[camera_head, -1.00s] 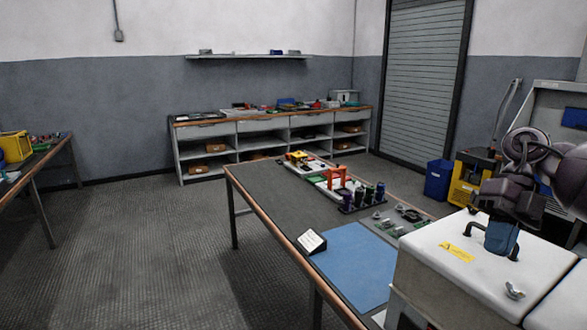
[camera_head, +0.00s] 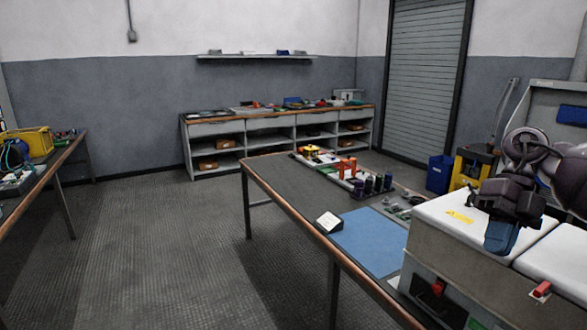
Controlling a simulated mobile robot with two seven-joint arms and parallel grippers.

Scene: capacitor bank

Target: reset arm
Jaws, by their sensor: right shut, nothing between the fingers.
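My right gripper (camera_head: 500,236) shows at the right, with its blue fingers pointing down over the white-topped grey cabinet (camera_head: 470,215). It is shut and empty. My right arm (camera_head: 545,165) is bent behind and above it, at the right edge. My left gripper is not in view.
A side bench (camera_head: 40,172) is at the left. Shelving (camera_head: 270,145) lines the back wall. Floor (camera_head: 160,240) between them is clear.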

